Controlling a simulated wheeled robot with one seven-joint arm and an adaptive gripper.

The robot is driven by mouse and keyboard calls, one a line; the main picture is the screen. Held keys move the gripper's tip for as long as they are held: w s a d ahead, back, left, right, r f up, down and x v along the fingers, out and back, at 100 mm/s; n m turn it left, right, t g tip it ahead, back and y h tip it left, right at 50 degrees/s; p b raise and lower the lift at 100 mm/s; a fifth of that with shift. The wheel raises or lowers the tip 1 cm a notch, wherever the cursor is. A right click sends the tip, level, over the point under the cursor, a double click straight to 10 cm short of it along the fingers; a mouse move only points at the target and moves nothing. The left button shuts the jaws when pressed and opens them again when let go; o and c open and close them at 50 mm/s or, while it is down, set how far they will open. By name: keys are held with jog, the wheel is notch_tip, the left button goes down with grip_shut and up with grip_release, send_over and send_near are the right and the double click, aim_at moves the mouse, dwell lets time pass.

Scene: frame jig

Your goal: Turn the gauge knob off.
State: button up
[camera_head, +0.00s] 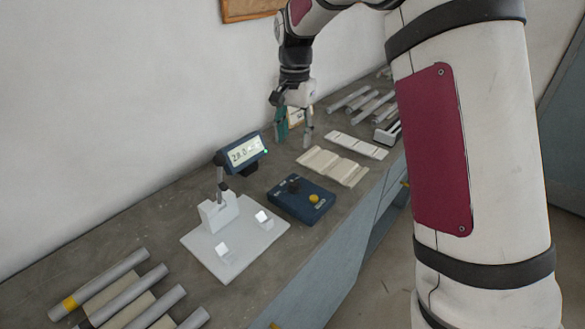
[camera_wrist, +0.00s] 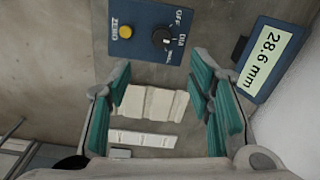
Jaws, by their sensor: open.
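The gauge knob (camera_wrist: 160,36) is black and round, on a blue control box (camera_wrist: 142,52) with a yellow ZERO button (camera_wrist: 125,31). Its marks include OFF and DIA; its pointer setting is too small to tell for sure. In the head view the knob (camera_head: 293,184) sits on the box (camera_head: 301,208) beside the gauge. The gauge display (camera_head: 245,152) is lit and reads 28.6 mm in the wrist view (camera_wrist: 267,60). My gripper (camera_head: 294,138) is open and empty above the bench, behind the box and apart from the knob. Its teal fingers frame the wrist view (camera_wrist: 163,95).
A white gauge stand (camera_head: 236,236) with two rests stands left of the box. Cream trays (camera_head: 332,166) lie behind the box. Grey tubes lie at the near left (camera_head: 115,288) and far right (camera_head: 362,100). A wall bounds the bench behind.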

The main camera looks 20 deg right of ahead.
aim_at(294, 182)
jog(key=f+p, duration=0.1)
jog(key=f, duration=0.9)
jog(key=w+f+p, duration=0.1)
jog(key=f, duration=0.4)
jog(key=shift+w+d+f+p, duration=0.1)
jog(key=shift+d+f+p, duration=0.1)
jog(key=shift+p, duration=0.1)
grip_shut()
